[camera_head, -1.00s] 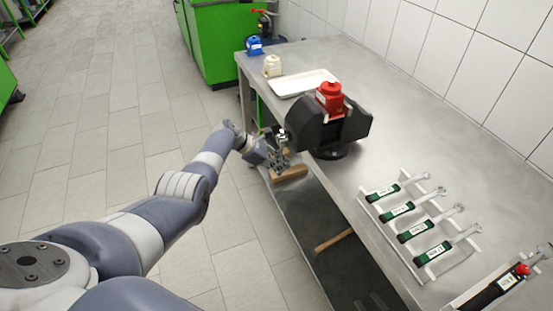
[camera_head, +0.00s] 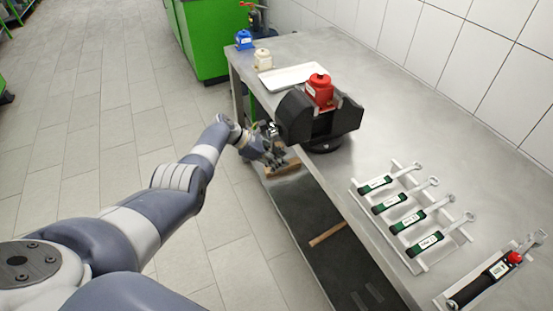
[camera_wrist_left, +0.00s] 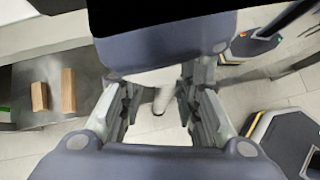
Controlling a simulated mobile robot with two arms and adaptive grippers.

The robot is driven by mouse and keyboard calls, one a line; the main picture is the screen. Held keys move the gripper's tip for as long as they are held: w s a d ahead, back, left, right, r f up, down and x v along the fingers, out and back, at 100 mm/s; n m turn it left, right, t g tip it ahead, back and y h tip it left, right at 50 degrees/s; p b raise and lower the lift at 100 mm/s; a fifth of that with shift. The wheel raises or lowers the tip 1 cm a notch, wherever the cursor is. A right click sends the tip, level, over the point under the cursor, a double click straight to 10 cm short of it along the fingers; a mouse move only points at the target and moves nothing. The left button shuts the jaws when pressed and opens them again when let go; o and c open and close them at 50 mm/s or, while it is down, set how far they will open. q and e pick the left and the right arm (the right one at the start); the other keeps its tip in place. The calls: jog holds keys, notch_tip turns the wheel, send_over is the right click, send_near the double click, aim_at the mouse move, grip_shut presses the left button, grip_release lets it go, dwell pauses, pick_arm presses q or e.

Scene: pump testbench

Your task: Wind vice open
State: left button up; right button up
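The black vice (camera_head: 347,119) stands on the near edge of the metal bench, with a red part (camera_head: 320,89) seated between its jaws. My left gripper (camera_head: 275,151) is at the bench's front edge, just left of and below the vice, pointing toward its side. The vice's handle is not clearly visible; the gripper and vice body cover that spot. In the left wrist view, my left gripper's fingers (camera_wrist_left: 163,108) stand apart, with floor and a pale rod-like shape between them. I cannot tell whether they touch anything. My right gripper is not in view.
A white tray (camera_head: 282,78), a cream part (camera_head: 263,60) and a blue part (camera_head: 244,40) are behind the vice. Several green-handled wrenches lie on a rack (camera_head: 416,270), beside a torque tool (camera_head: 490,280). The bench's middle is clear.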

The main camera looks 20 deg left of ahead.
pick_arm(q)
jog(key=shift+s+a+r, duration=0.15)
jog(key=shift+s+a, duration=0.2)
jog(key=shift+a, duration=0.25)
jog(key=v, duration=1.1)
jog(key=shift+d+r, duration=0.15)
jog(key=shift+d, duration=0.05)
jog(key=shift+w, duration=0.1)
